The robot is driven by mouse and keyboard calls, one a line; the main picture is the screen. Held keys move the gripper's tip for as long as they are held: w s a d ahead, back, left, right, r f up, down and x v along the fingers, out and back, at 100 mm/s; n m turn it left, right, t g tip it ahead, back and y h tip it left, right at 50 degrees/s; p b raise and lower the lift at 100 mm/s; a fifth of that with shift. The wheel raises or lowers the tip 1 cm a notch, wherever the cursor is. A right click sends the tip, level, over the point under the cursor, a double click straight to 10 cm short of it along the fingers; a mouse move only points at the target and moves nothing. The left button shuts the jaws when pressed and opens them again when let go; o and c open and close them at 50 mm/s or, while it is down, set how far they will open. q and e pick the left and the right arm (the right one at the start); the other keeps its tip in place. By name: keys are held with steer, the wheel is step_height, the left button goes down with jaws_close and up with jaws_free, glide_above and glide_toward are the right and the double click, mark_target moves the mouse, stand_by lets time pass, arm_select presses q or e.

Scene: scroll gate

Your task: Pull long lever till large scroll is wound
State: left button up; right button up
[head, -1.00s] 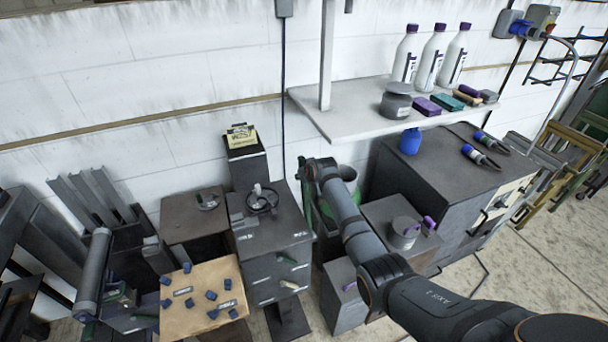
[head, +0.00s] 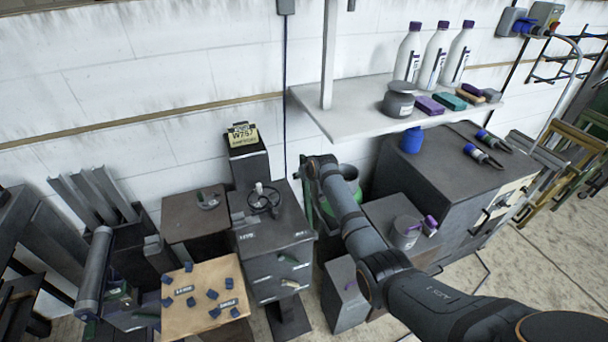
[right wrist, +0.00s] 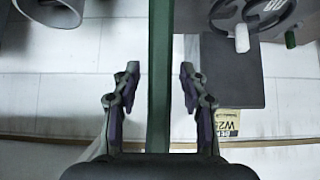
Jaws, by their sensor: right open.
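My right arm reaches in from the lower right in the head view. Its gripper hangs behind the wrist and is mostly hidden there. In the right wrist view my right gripper (right wrist: 157,88) is open. A long dark green bar (right wrist: 160,50), apparently the long lever, runs between its fingers with a gap on both sides. A green upright piece (head: 305,195) also shows beside the wrist in the head view. A grey cylinder (head: 95,270) leans at the left; I cannot tell whether it is the large scroll. My left gripper is not in view.
A dark cabinet with a handwheel (head: 263,201) stands left of my wrist; the wheel's white knob (right wrist: 241,38) shows in the right wrist view. A yellow sign (head: 242,137) stands behind it. A shelf (head: 350,118) with bottles juts out at right. A tan board (head: 190,322) holds several blue blocks.

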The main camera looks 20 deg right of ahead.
steer(key=v, duration=1.2)
step_height(320, 180, down, 7)
steer(key=t+b, duration=0.7)
steer(key=b, duration=1.1)
steer(key=w, duration=0.2)
steer(key=w+r+t+b, duration=0.1)
steer(key=w, duration=0.2)
steer(key=w+t, duration=0.1)
steer(key=w, duration=0.2)
steer(key=shift+w+a+r, duration=0.1)
steer(key=shift+a+r, duration=0.05)
steer(key=shift+r, duration=0.15)
